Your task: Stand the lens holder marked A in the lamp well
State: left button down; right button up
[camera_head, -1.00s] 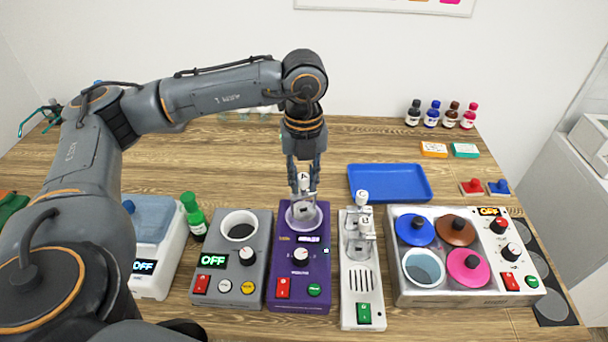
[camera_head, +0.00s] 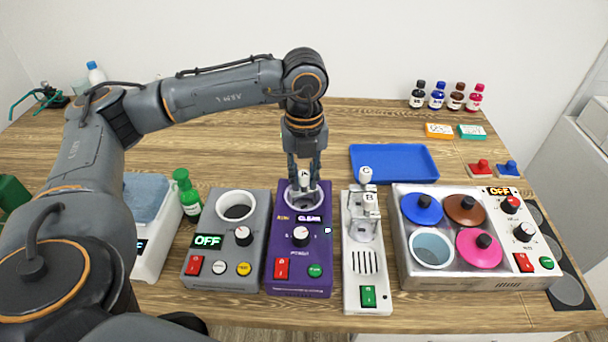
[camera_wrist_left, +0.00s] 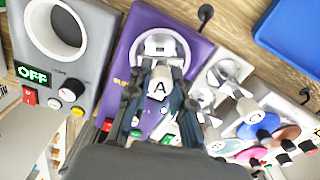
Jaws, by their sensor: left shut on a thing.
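My left gripper (camera_head: 304,172) is shut on the lens holder marked A (camera_head: 304,182), gripping it near its white lettered cap. The cap shows clearly in the left wrist view (camera_wrist_left: 158,88). The holder is upright, with its lower part down inside the white-rimmed round lamp well (camera_head: 318,203) on the purple box (camera_head: 283,250). The gripper and rim partly hide it, and I cannot tell whether it touches the bottom. The purple box's display reads CLEAR. My right gripper is not in view.
Lens holders B (camera_head: 370,202) and C (camera_head: 365,175) stand in the white rack (camera_head: 368,285), close right. A grey box (camera_head: 215,270) with an open well is close left. Beyond are a blue tray (camera_head: 393,163) and a white lidded-pot unit (camera_head: 420,275). Wood behind the well is clear.

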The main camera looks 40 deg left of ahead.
pick_arm(q)
jog(key=shift+f+b, duration=0.3)
dwell(0.5)
jog(key=c, duration=1.2)
grip_release()
jog(key=shift+o, duration=0.5)
jog(key=o, duration=0.3)
jog(key=shift+r, duration=0.1)
jog(key=shift+r+p, duration=1.6)
jog(key=shift+r, duration=1.35)
